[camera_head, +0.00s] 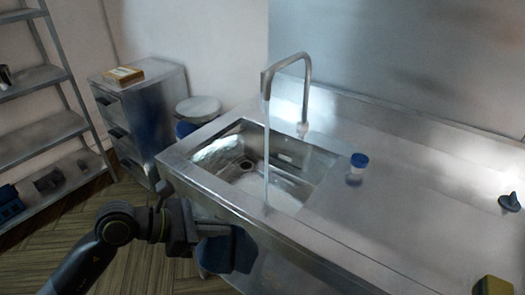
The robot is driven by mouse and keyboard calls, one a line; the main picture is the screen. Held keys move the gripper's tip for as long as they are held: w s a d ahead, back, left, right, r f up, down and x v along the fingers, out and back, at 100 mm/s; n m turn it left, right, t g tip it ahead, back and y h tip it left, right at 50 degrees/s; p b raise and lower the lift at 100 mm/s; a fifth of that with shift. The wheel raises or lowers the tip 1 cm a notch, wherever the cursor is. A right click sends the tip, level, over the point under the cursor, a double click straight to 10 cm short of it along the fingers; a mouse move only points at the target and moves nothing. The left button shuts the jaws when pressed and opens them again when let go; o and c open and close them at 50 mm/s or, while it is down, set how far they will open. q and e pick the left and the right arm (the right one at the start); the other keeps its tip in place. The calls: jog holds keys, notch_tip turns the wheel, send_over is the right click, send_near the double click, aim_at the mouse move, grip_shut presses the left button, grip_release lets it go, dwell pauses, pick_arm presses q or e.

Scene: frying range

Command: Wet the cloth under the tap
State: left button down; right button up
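The tap (306,85) arches over the sink (172,158), and a thin stream of water (267,160) falls from its spout into the basin. A dark blue cloth (238,250) hangs in front of the sink counter, low and outside the basin. My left gripper (196,232) is at the cloth's left side and appears shut on it; the fingertips are partly hidden. The cloth is apart from the water stream. My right gripper is not in view.
The counter's front edge lies between the cloth and the basin. A blue-capped jar (358,162), a dark stopper-like object (510,202) and a yellow sponge-like block (493,286) are on the worktop. A drawer cabinet (150,95) and shelves (35,82) stand left.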

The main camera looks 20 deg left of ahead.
pick_arm(q)
jog(key=s+d+p, duration=0.2)
jog(key=s+p, duration=0.1)
jog(key=s, duration=0.5)
jog(key=shift+s, duration=0.4)
dwell(0.4)
dwell(1.6)
